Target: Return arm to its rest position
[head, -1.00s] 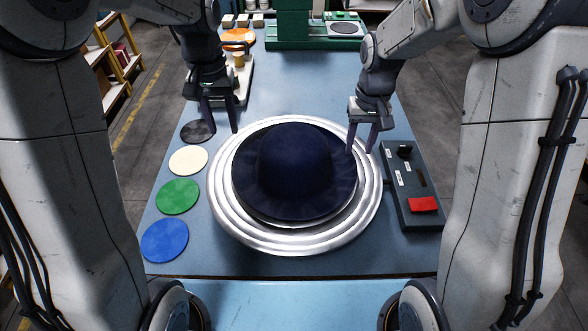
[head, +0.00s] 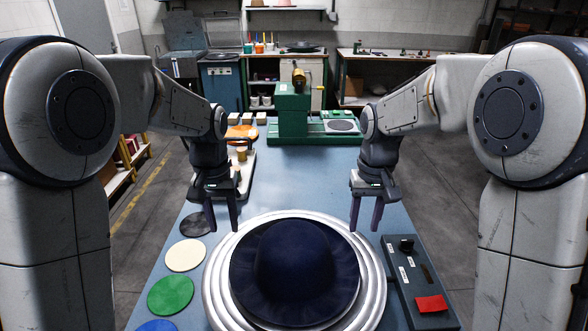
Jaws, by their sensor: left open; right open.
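My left gripper (head: 222,222) is open and empty, pointing down above the far left rim of the silver round base. My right gripper (head: 366,222) is open and empty, pointing down above the far right rim of that base. A dark navy hat (head: 294,268) with a round crown and wide brim sits on the silver stepped round base (head: 217,290) between and nearer than the grippers. Neither gripper appears to touch the hat.
Dark, cream, green (head: 170,295) and blue discs lie in a row on the left of the blue table (head: 310,185). A control box (head: 419,285) with a red switch is at the right. A green machine (head: 293,115) stands at the far end. The table's middle is clear.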

